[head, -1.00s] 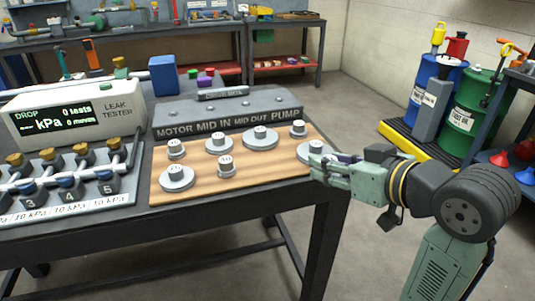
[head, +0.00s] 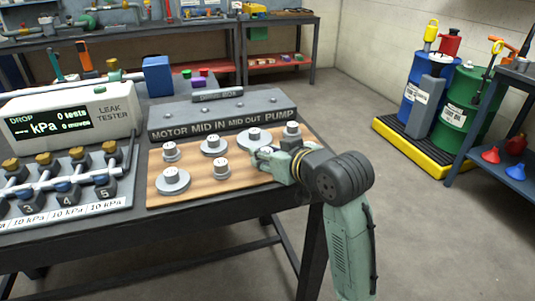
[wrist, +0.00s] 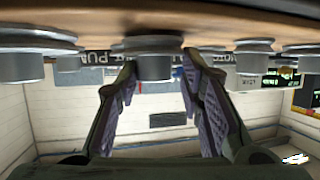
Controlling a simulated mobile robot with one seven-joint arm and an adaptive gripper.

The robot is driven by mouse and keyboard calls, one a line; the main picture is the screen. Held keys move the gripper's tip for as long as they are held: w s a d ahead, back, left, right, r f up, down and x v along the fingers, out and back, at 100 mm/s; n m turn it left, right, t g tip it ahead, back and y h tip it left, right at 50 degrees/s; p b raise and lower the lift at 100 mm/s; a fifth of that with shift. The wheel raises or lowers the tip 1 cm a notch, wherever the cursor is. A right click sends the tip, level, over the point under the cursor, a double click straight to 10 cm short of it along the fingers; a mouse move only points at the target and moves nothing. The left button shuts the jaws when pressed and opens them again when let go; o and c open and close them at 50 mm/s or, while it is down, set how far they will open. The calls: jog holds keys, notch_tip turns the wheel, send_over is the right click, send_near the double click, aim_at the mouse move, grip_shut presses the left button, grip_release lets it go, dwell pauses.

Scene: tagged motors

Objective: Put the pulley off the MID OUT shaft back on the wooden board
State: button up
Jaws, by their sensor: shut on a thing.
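My gripper (head: 258,158) is low over the right part of the wooden board (head: 196,192), its fingers pointing left. In the wrist view, which is upside down, my gripper (wrist: 158,90) has its fingers on both sides of the hub of a grey pulley (wrist: 155,67). The pulley's flange is close to the board; I cannot tell whether it touches. In the head view my fingers mostly hide this pulley. The MID OUT label (head: 249,122) is on the front of the grey drive box (head: 205,112) behind the board.
Several other grey pulleys stand on the board, including a wide one (head: 255,137) behind my gripper, a small one (head: 221,169) to its left and another (head: 291,130) at the back right corner. The leak tester (head: 75,115) stands at left.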

jog(key=shift+f, duration=0.2)
jog(key=o, duration=1.2)
jog(key=shift+r, duration=0.1)
